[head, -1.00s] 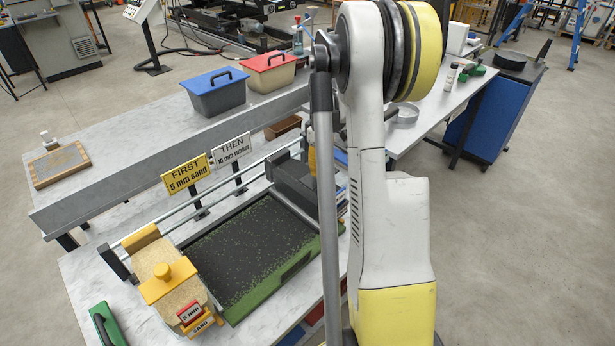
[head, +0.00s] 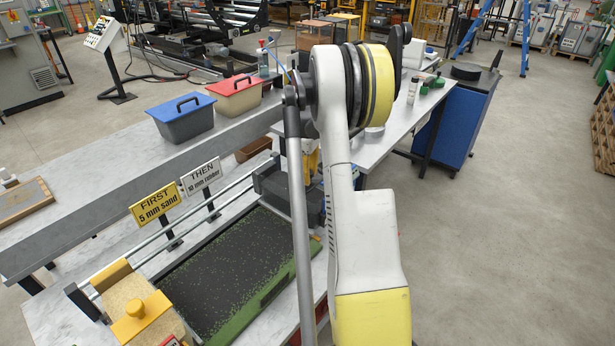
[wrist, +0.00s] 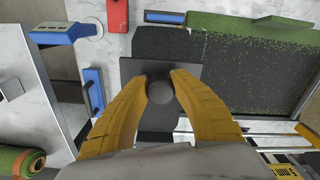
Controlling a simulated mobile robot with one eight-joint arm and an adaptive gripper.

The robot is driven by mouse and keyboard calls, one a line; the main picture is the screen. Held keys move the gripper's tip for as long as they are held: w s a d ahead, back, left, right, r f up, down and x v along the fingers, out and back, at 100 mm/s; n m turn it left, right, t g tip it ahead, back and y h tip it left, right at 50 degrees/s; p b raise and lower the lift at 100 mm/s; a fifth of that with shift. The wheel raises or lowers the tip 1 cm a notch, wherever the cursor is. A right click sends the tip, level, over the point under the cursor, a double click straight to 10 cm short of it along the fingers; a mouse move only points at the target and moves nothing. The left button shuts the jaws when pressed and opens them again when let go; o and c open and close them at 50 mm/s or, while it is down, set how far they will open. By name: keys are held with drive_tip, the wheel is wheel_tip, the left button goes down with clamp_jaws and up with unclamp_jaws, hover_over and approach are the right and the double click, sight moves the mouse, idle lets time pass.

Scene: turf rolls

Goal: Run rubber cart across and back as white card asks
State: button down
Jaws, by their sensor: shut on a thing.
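The dark rubber cart (head: 270,186) sits at the far right end of the turf tray (head: 262,300), partly hidden behind my arm in the head view. In the wrist view, my gripper (wrist: 160,88) has its yellow fingers closed around the round dark knob of the rubber cart (wrist: 155,45). Dark granules show in the cart. The tray's turf (head: 225,265) looks black with green flecks. The white card (head: 201,178) reads "THEN 10 mm rubber". The yellow card (head: 156,205) reads "FIRST 5 mm sand". The yellow sand cart (head: 140,312) stands at the tray's near left end.
A blue-lidded bin (head: 182,117) and a red-lidded bin (head: 236,94) stand on the bench behind. A blue-handled tool (wrist: 92,90) lies left of the cart in the wrist view.

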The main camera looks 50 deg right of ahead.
drive_tip(key=shift+d, duration=0.15)
drive_tip(key=c, duration=1.4)
unclamp_jaws()
drive_tip(key=o, duration=0.3)
drive_tip(key=shift+d+f, duration=0.1)
drive_tip(key=shift+d, duration=0.1)
drive_tip(key=shift+a, duration=0.15)
wheel_tip(320, 180, up, 12)
drive_tip(key=shift+r, duration=0.1)
